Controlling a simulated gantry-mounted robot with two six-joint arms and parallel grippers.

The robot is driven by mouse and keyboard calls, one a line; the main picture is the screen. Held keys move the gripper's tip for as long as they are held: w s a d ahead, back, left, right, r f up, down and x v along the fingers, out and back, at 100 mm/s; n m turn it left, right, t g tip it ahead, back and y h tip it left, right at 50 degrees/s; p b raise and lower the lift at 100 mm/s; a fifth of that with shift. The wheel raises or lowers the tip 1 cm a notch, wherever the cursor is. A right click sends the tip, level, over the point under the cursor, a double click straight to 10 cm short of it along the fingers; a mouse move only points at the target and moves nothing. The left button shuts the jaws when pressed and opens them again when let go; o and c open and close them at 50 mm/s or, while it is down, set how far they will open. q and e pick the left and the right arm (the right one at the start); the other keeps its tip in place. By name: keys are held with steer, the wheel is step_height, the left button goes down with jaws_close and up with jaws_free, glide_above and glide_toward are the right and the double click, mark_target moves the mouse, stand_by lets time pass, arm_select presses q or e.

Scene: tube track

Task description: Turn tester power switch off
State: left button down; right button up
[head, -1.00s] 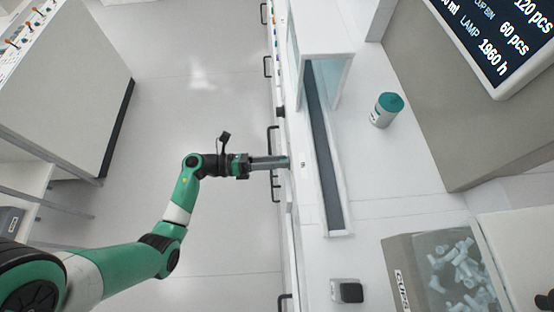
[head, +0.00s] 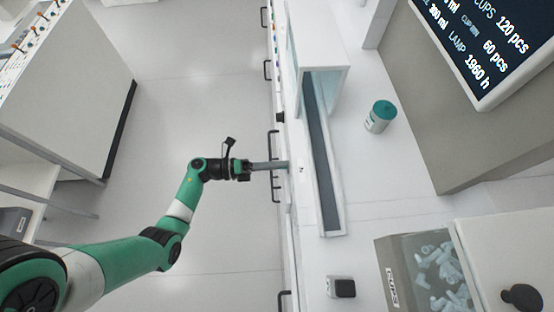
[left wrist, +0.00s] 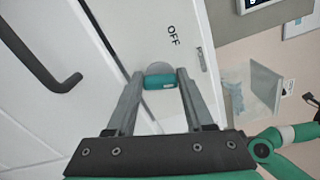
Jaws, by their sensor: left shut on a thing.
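My left gripper (head: 286,165) reaches in from the left to the front edge of the white machine. In the left wrist view its two fingers (left wrist: 159,76) are shut on a short teal switch handle (left wrist: 160,82) with a pale round part behind it. The word OFF (left wrist: 173,36) is printed on the white panel just beyond the handle. In the head view the handle is hidden at the fingertips. My right gripper is not in view.
Black bar handles (head: 274,150) line the machine's front; one is close to my left gripper. On top are a long dark channel (head: 325,170), a teal-lidded jar (head: 380,115), a small black-and-white box (head: 341,287) and a bin of cups (head: 391,272).

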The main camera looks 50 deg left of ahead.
arm_select(q)
steer(key=shift+f+n+p, duration=0.15)
steer(key=shift+n+p, duration=1.1)
steer(key=shift+n, duration=1.85)
steer(key=shift+f+n+p, duration=0.15)
steer(key=shift+n+p, duration=1.05)
steer(key=shift+n, duration=1.9)
steer(key=shift+c, duration=1.4)
jaws_free()
steer(key=shift+s, duration=0.1)
